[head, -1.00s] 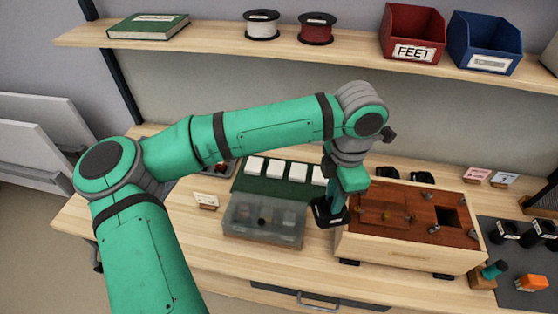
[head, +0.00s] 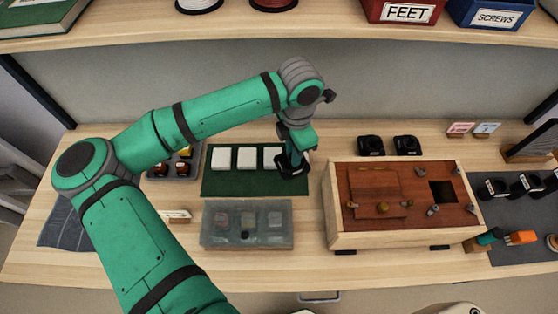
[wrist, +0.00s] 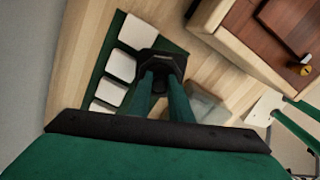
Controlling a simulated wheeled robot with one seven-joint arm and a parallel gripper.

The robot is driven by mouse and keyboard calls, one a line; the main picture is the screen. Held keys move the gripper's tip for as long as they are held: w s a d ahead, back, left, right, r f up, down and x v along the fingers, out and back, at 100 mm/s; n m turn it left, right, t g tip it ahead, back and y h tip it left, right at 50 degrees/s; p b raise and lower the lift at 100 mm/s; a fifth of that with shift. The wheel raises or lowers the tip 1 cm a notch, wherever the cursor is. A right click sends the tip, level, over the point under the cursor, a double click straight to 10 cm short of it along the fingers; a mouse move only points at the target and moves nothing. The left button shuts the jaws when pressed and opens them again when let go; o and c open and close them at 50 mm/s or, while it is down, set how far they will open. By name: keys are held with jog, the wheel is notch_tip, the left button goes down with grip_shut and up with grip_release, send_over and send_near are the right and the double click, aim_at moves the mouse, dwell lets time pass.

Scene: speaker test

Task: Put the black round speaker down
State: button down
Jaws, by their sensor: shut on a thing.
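My gripper (head: 291,160) is shut on the black speaker (head: 292,170), a dark piece with a blunt, angular outline at my fingertips. The speaker also shows in the wrist view (wrist: 161,62), partly hidden by the fingers. It is over the right end of the green mat (head: 240,187), beside the row of white square pads (head: 221,158). I cannot tell whether it touches the mat. Two similar black pieces (head: 371,146) stand behind the wooden box.
A wooden box (head: 400,236) with a red-brown top stands close on the right. A translucent lidded case (head: 215,240) lies in front of the mat. A grey tray (head: 158,170) is at left. Labelled black cylinders (head: 491,189) stand on a dark mat at right. A shelf (head: 330,28) runs above.

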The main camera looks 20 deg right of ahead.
jog(key=shift+f, duration=3.35)
jog(key=shift+f, duration=0.15)
jog(key=c, duration=1.6)
grip_release()
notch_tip(320, 180, up, 12)
jog(key=shift+s+r, duration=0.1)
jog(key=shift+r, duration=0.05)
